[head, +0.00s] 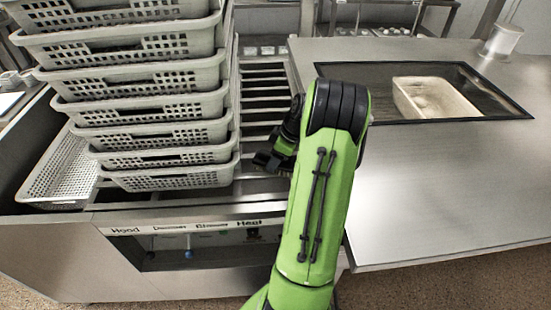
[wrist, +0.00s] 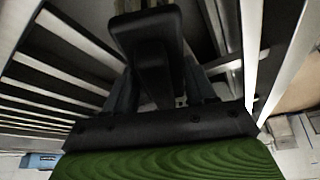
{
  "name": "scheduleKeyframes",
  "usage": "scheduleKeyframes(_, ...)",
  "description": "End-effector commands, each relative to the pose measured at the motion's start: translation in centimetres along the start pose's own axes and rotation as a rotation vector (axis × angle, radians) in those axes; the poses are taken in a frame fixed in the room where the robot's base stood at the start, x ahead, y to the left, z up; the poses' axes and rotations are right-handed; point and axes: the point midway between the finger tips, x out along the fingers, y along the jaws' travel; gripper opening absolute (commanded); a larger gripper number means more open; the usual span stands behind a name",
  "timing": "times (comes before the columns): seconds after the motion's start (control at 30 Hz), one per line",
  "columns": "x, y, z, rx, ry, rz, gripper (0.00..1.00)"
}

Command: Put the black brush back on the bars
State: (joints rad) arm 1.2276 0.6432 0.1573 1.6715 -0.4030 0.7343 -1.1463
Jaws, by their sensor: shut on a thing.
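My gripper (wrist: 163,92) is shut on the black brush (wrist: 150,32), which fills the upper middle of the wrist view. In the head view the gripper (head: 283,150) is a dark shape left of my green arm, beside the basket stack. The brush cannot be told apart clearly from the dark gripper there. The metal bars (head: 262,88) run in a row between the baskets and the steel counter. They also show in the wrist view (wrist: 50,80), to the left of and behind the brush. Whether the brush touches a bar cannot be told.
A tall stack of grey perforated baskets (head: 150,110) stands close left of the gripper. Another basket (head: 62,170) lies left of it. The steel counter (head: 430,190) at the right is mostly clear, with a sunken basin (head: 350,75) holding a pale tub (head: 435,97).

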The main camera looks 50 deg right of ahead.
Motion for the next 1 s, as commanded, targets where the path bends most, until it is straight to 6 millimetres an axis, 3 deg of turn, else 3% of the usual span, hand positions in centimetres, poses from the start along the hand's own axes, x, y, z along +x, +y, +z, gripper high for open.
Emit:
scheduleKeyframes(0.1, 0.3, 0.0, 0.1, 0.000, 0.000, 0.000, 0.27)
scheduleKeyframes(0.13, 0.3, 0.0, 0.1, 0.000, 0.000, 0.000, 0.58)
scheduleKeyframes(0.3, 0.2, 0.0, 0.1, 0.000, 0.000, -0.001, 0.81)
scheduleKeyframes(0.63, -0.6, 0.1, -0.1, 0.002, 0.000, 0.002, 0.81)
scheduleKeyframes(1.0, -10.0, 0.1, -0.1, 0.002, 0.000, 0.005, 0.81)
